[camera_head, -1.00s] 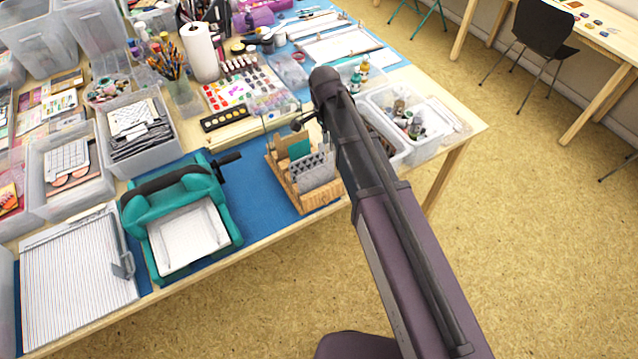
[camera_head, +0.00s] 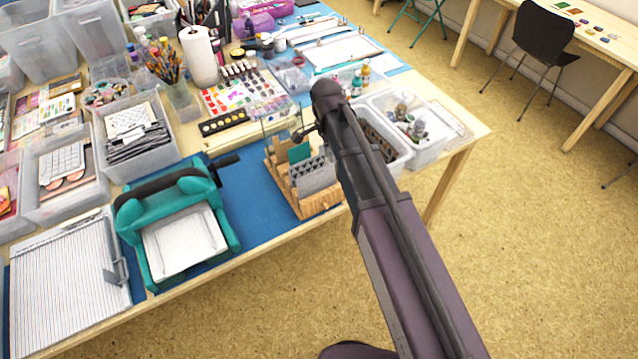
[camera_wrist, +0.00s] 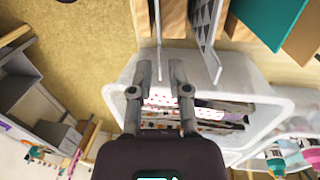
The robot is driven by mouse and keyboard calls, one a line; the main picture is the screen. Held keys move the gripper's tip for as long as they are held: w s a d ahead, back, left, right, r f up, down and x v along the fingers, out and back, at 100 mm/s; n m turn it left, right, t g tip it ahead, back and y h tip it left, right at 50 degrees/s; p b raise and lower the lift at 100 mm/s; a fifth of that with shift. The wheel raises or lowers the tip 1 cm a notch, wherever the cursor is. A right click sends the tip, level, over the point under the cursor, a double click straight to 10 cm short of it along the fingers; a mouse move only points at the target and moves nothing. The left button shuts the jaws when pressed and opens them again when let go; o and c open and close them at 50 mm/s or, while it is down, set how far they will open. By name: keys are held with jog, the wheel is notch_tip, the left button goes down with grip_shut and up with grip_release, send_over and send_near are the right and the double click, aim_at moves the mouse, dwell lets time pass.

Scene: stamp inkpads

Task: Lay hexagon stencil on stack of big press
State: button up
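The big press (camera_head: 130,212) is a teal machine with a dark bar across its top, at the left front of the table in the head view. A white stack (camera_head: 185,241) lies on its bed. Patterned grey stencils (camera_head: 314,176) stand upright in a wooden rack (camera_head: 318,206) right of the press; I cannot tell which one is the hexagon stencil. In the wrist view my gripper (camera_wrist: 160,66) has its fingers apart. A thin plate (camera_wrist: 158,28), seen edge-on, reaches between them with gaps on both sides. A patterned stencil (camera_wrist: 205,32) stands to its right. My arm hides the gripper in the head view.
A teal card (camera_head: 298,153) also stands in the rack. Clear bins (camera_head: 420,150) lie right of it, and one shows below my fingers in the wrist view (camera_wrist: 262,98). A white scoring board (camera_head: 62,285) lies left of the press. Blue mat (camera_head: 250,205) is bare between press and rack.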

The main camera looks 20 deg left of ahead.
grip_shut()
jog(key=shift+r, duration=0.15)
notch_tip(320, 180, up, 7)
jog(key=p, duration=0.7)
jog(key=shift+w+a, duration=0.4)
jog(key=shift+a, duration=0.05)
